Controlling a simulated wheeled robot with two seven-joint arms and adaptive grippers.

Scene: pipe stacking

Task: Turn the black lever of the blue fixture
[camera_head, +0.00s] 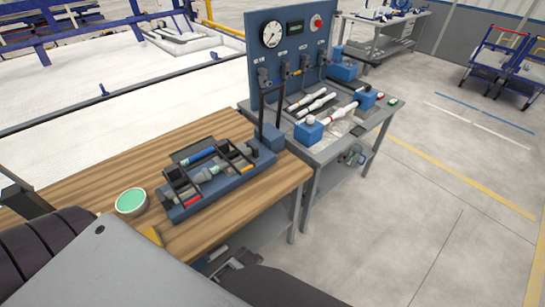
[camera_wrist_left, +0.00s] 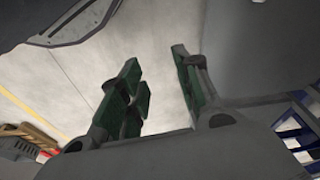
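A tall blue panel (camera_head: 290,50) with gauges, a red button and several dark valve handles (camera_head: 285,70) stands at the back of the metal bench. Blue blocks (camera_head: 308,132) hold white and black pipes on that bench. Two upright black bars (camera_head: 262,112) rise from a blue base (camera_head: 270,138) at the wooden table's right end. I cannot tell which dark part is the lever. My left gripper (camera_wrist_left: 162,88) is open and empty over bare floor in the left wrist view. A dark grey mechanism (camera_head: 235,264), perhaps a gripper of mine, shows low in the head view, its fingers unclear.
A blue-grey tray (camera_head: 215,200) with tools and a green-topped round container (camera_head: 131,201) sit on the wooden table (camera_head: 110,168). The metal bench (camera_head: 322,152) stands beyond its right end. Open floor (camera_head: 430,220) lies to the right, with carts (camera_head: 500,60) farther back.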

